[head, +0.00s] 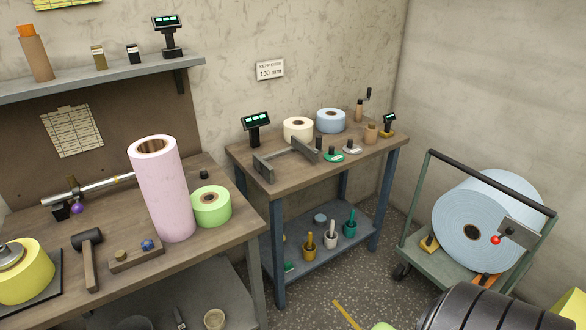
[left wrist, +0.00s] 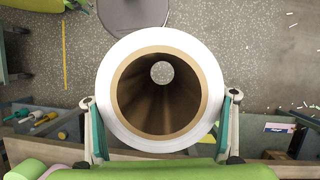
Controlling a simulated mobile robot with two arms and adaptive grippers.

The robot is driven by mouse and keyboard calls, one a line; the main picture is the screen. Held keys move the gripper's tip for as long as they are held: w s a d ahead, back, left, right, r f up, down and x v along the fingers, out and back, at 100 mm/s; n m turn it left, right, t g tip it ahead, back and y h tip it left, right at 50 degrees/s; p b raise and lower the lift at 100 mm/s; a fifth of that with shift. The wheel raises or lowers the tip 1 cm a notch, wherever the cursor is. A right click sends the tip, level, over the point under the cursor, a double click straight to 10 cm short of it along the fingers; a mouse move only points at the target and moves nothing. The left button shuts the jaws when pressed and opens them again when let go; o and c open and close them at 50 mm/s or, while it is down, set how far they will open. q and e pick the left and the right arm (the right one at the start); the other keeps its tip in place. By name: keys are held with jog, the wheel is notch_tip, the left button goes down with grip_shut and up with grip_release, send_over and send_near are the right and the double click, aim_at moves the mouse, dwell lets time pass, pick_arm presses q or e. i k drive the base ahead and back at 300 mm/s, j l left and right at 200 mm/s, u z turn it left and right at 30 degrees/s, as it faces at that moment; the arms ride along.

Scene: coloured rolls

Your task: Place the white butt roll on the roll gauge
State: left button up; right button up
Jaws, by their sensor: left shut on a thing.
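In the left wrist view my left gripper (left wrist: 162,100) is shut on a white roll (left wrist: 112,90). One finger presses on each side of it, and I look straight into its brown core, through which grey speckled floor shows. This gripper and the held roll do not show in the head view. A grey two-sided cradle (head: 286,160), which may be the roll gauge, stands empty on the front left of the blue-legged table (head: 240,158). A display (head: 255,124) stands behind it. My right gripper is in neither view.
A cream roll (head: 298,128) and a blue roll (head: 330,120) stand behind the cradle. The left bench carries a tall pink roll (head: 162,195) and a green roll (head: 211,207). A cart (head: 455,268) with a big blue roll (head: 480,225) stands at the right.

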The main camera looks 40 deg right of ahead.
aim_at(280, 170)
jog(key=z, duration=1.2)
jog(key=i+l+z, duration=0.1)
jog(key=i+z, duration=0.5)
jog(key=i, duration=0.15)
